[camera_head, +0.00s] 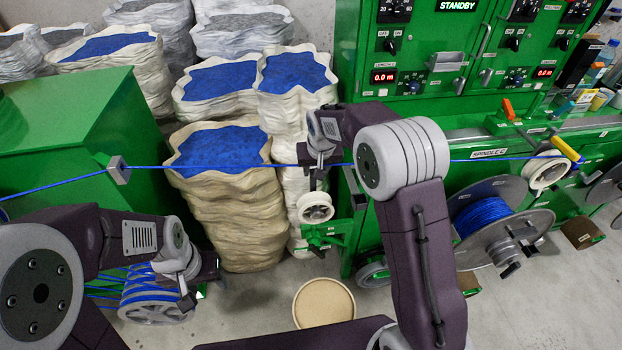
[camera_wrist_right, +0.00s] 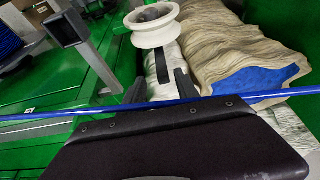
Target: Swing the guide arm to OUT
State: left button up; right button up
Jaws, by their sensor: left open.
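A white grooved roller (camera_head: 315,207) hangs below my right gripper; it also shows at the top of the right wrist view (camera_wrist_right: 152,28). A second white roller (camera_head: 548,172) with a yellow handle (camera_head: 567,150) is on the machine front at the right. I cannot tell which belongs to the guide arm, and no OUT mark is readable. My right gripper (camera_head: 312,165) is at the blue cable (camera_head: 230,165); its dark fingers stand apart in the right wrist view (camera_wrist_right: 160,90), the cable crossing in front. My left gripper (camera_head: 190,295) is open beside a blue-wound reel (camera_head: 155,312).
The green machine (camera_head: 460,85) shows STANDBY and has an orange-handled lever (camera_head: 508,110). A large cable reel (camera_head: 530,230) stands below its front. Sacks of blue granules (camera_head: 225,220) crowd the back left. A round tan lid or tub (camera_head: 323,303) is on the floor.

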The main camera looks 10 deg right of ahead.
aim_at(313, 180)
jog(key=shift+w+d+f, duration=0.1)
jog(key=shift+d+f, duration=0.05)
jog(key=shift+f, duration=0.2)
jog(key=x, duration=0.8)
jog(key=shift+w+a+f, duration=0.1)
jog(key=shift+w+a, duration=0.05)
jog(key=shift+a, duration=0.2)
grip_shut()
dwell(0.6)
